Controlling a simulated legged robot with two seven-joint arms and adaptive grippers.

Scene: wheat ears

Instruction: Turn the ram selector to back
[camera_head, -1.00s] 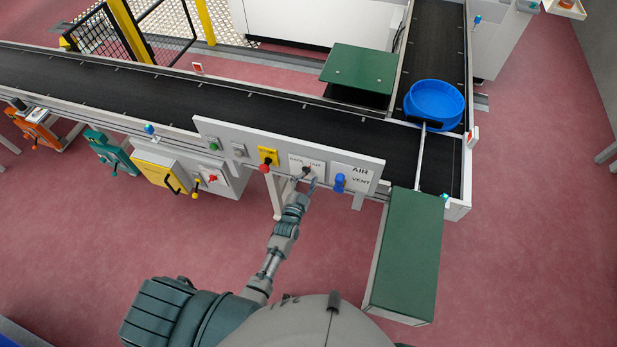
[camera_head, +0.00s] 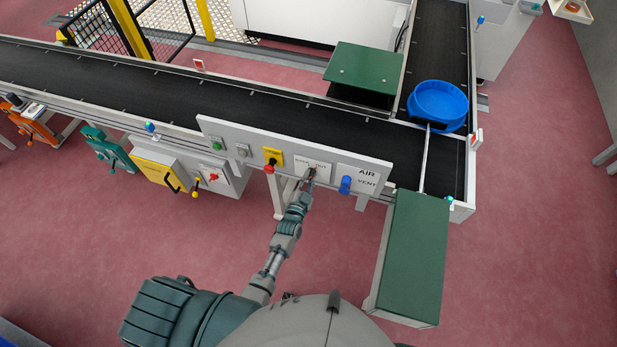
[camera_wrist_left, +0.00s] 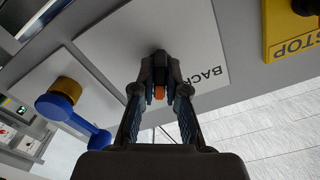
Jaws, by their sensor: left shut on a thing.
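The ram selector is a small dark knob with an orange-red part (camera_wrist_left: 160,92), on a white plate (camera_head: 322,160) lettered BACK and OUT on the grey control panel. My left gripper (camera_head: 308,183) reaches up to this plate from below. In the left wrist view my left gripper (camera_wrist_left: 160,85) is shut on the selector, its fingers on both sides. The fingers hide most of the knob, so its exact angle cannot be told. The word BACK (camera_wrist_left: 204,76) shows beside the fingers. My right gripper is not in view.
A blue valve handle (camera_head: 345,185) on the AIR VENT plate is close to the right of the selector. A red knob on a yellow plate (camera_head: 271,158) is to its left. A blue round tub (camera_head: 438,100) stands on the black conveyor behind the panel.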

